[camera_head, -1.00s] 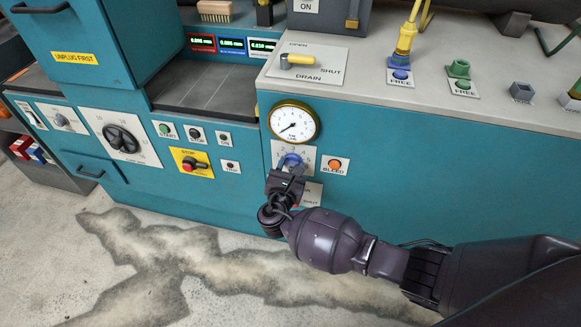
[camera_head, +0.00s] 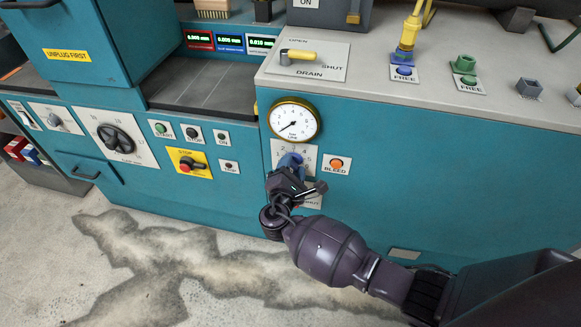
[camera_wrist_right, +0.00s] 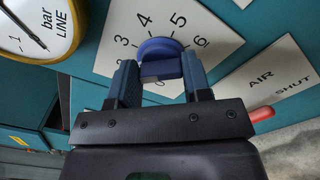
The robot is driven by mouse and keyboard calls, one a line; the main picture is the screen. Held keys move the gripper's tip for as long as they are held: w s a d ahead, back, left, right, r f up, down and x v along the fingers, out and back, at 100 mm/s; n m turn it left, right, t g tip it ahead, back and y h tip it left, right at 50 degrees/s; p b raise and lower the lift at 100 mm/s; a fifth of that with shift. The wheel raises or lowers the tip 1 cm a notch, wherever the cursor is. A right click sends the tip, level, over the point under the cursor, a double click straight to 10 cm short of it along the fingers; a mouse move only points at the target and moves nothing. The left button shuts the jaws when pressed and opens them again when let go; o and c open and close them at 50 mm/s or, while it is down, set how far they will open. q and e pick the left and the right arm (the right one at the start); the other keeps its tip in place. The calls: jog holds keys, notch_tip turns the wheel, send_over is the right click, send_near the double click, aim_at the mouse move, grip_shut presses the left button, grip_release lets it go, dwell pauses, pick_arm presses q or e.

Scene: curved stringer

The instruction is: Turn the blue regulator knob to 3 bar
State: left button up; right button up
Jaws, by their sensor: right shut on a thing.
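The blue regulator knob (camera_head: 290,159) sits on a white numbered plate on the teal cabinet front, and shows larger in the right wrist view (camera_wrist_right: 160,56). My right gripper (camera_head: 288,171) is shut on the knob, with one finger on each side of it in the wrist view (camera_wrist_right: 160,76). The gripper hides part of the plate; 3, 4, 5 and 6 show around the knob. I cannot tell which number the knob points to. The round brass-rimmed gauge (camera_head: 294,120) is above it, its needle pointing down and left. My left gripper is not in view.
An orange BLEED button (camera_head: 337,163) is right of the knob. An AIR SHUT plate (camera_wrist_right: 264,84) with a red handle (camera_wrist_right: 261,114) is close to the gripper. A yellow DRAIN lever (camera_head: 304,55) lies on the top. The floor before the cabinet is open.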

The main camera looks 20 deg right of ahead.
jog(key=m, duration=0.1)
jog(key=m+b, duration=0.1)
jog(key=m, duration=0.1)
jog(key=shift+s+f+m, duration=0.1)
jog(key=shift+f+m, duration=0.2)
jog(key=shift+f, duration=0.1)
jog(key=shift+m+b, duration=0.7)
jog(key=shift+m, duration=0.5)
jog(key=shift+r+m+b, duration=0.1)
jog(key=shift+m+b, duration=0.3)
jog(key=shift+m, duration=0.5)
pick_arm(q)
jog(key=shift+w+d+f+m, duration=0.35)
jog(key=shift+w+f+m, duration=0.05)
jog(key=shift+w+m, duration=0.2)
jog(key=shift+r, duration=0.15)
pick_arm(e)
jog(key=shift+r, duration=0.1)
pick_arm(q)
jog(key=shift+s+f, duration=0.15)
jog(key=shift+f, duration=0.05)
pick_arm(e)
jog(key=o, duration=0.9)
